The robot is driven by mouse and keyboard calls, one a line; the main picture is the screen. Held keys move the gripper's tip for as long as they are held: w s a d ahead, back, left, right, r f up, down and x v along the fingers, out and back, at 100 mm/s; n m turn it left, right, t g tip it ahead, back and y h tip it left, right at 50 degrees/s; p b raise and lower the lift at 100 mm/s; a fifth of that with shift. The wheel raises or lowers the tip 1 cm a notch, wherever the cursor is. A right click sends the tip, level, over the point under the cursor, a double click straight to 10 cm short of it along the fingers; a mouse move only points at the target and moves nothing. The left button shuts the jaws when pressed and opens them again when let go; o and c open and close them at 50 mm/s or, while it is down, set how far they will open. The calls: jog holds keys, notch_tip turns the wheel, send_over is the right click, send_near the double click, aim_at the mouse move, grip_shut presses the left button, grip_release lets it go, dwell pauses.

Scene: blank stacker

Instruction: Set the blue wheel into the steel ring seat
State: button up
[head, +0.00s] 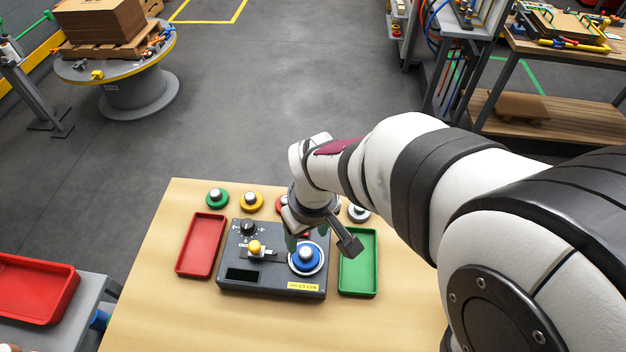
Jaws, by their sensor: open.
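The blue wheel (306,259) with a pale metal knob lies on the right part of a dark control box (265,288). A light ring, the steel ring seat (320,268), shows around the wheel's edge. The wheel looks level inside it, but I cannot tell how deep it sits. My gripper (308,238) is open just above and behind the wheel, pointing down. The fingertips are small and partly hidden, and no held object shows between them.
A red tray (201,245) lies left of the box and a green tray (358,262) right of it. Green (217,198), yellow (251,202) and other knobbed wheels line the back, partly hidden by my arm. The box carries a yellow knob (255,247) and a black dial (247,227).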

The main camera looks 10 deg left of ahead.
notch_tip(320, 180, up, 5)
jog(key=s+d+r+m+g+y, duration=0.1)
jog(key=s+d+r+m, duration=0.1)
jog(key=s+d+m, duration=0.8)
jog(key=s+m, duration=0.3)
jog(key=s, duration=0.2)
jog(key=shift+d+r, duration=0.15)
jog(key=shift+d, duration=0.25)
